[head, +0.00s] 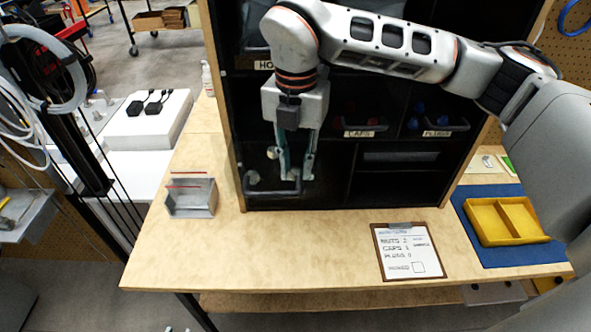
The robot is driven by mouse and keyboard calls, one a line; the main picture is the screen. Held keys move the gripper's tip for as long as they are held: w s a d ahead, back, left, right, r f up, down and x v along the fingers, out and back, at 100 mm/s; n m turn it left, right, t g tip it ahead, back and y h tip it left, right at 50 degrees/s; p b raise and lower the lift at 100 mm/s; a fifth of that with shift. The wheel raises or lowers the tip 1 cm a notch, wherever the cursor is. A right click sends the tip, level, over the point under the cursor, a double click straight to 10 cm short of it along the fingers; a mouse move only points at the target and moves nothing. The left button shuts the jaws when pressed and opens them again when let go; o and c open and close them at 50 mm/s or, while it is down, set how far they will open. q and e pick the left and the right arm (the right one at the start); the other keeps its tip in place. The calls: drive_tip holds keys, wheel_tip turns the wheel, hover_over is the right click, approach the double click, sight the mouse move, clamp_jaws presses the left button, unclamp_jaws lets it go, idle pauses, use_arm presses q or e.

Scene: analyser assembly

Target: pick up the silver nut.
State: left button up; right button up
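My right gripper (297,172) reaches down from above in front of the lower left compartment of the black shelf. Its two fingers are spread with a gap between them, and I see nothing held. The fingertips are at a dark bin (258,190) with a grey rim in that compartment. A small pale, roundish thing (272,152) shows just left of the fingers; it may be a silver nut, but it is too small to tell. The bin's contents are dark and partly hidden by the gripper. My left gripper is not in view.
The black shelf (398,187) has bins labelled caps (358,133) and plugs (436,134). A grey open holder (190,198) stands on the wooden table at left. A clipboard (408,251) lies in front; a yellow divided tray (505,221) sits on a blue mat (492,258) at right.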

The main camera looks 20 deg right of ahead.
clamp_jaws()
